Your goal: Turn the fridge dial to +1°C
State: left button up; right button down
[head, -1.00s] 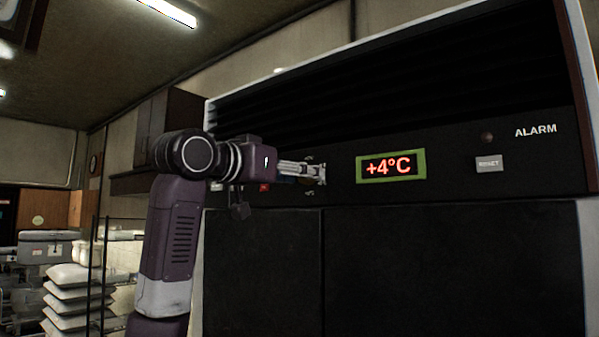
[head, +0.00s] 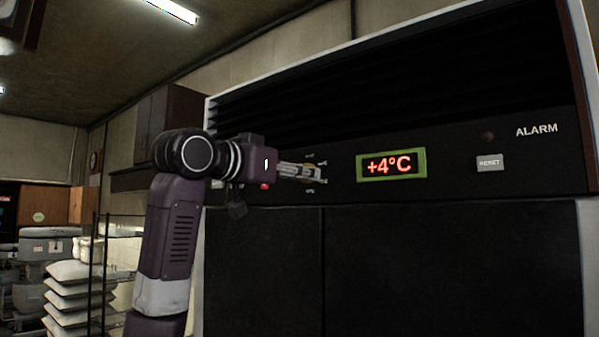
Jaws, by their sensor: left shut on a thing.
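The fridge (head: 265,260) has a dark front panel with a green-framed display (head: 391,165) that reads +4°C in red. My left gripper (head: 318,174) reaches in from the left and is shut on the dial at the panel, left of the display. The dial is mostly hidden behind the fingers; only small markings show above and below it. My right gripper is not in view.
A RESET button (head: 489,163) and an ALARM label with a dark lamp (head: 488,137) sit right of the display. A red switch shows just below my left wrist. White sacks (head: 75,290) are stacked at the lower left.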

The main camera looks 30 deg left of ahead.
pick_arm(q)
jog(key=shift+a+r+m+p, duration=0.1)
jog(key=shift+m+p, duration=2.65)
jog(key=shift+m, duration=2.55)
jog(key=o, duration=1.2)
jog(key=shift+c, duration=0.2)
jog(key=s, duration=1.2)
jog(key=shift+a, duration=0.45)
